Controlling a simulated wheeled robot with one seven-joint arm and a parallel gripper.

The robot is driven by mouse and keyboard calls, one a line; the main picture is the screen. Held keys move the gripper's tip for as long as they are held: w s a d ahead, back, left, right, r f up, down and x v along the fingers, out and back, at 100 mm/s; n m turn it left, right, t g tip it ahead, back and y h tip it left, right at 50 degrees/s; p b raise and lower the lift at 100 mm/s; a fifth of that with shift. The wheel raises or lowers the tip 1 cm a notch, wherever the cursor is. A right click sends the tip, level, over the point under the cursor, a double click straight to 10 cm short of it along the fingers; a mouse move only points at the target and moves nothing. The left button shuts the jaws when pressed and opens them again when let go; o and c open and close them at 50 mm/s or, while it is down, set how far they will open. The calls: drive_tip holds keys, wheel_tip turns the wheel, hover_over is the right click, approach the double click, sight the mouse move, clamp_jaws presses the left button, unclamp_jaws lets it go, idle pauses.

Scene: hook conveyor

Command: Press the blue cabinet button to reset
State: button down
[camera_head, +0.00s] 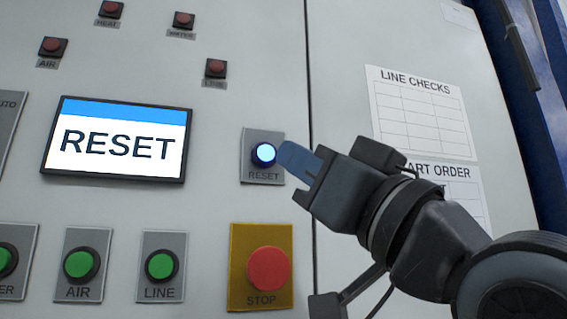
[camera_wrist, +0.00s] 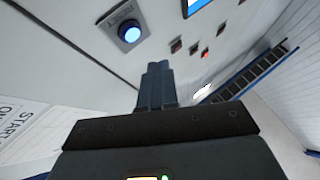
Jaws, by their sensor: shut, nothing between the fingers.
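The blue RESET button (camera_head: 264,154) glows on a grey plate on the cabinet front (camera_head: 215,205). My gripper (camera_head: 286,152) is shut and empty, its fingertips just right of the button in the head view. In the wrist view, the shut fingers (camera_wrist: 157,68) point toward the cabinet, and the lit blue button (camera_wrist: 130,33) is up and left of their tips. A gap shows between tips and button there; I see no contact. The screen (camera_head: 115,140) reads RESET under a blue band.
A red STOP button (camera_head: 269,269) on a yellow plate is just below. Green LINE (camera_head: 161,265) and AIR (camera_head: 80,264) buttons are lower left. Small red lamps (camera_head: 215,68) run above the screen. Paper sheets, including LINE CHECKS (camera_head: 422,112), hang behind my arm.

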sight(266, 154)
drive_tip(key=shift+n+g+y, duration=0.5)
drive_tip(key=shift+n+y, duration=0.2)
drive_tip(key=shift+n, duration=0.2)
drive_tip(key=r, duration=0.1)
drive_tip(key=s+r, duration=0.2)
drive_tip(key=r, duration=0.1)
drive_tip(key=shift+w, duration=0.15)
drive_tip(key=w+a+b, duration=0.1)
drive_tip(key=w+a, duration=0.1)
drive_tip(key=w, duration=0.6)
drive_tip(key=shift+w+a+b, duration=0.15)
drive_tip(key=shift+a+b, duration=0.05)
drive_tip(key=shift+b, duration=0.1)
drive_tip(key=shift+w, duration=0.1)
idle(1.1)
drive_tip(key=shift+w+a, duration=0.1)
drive_tip(key=shift+w, duration=0.25)
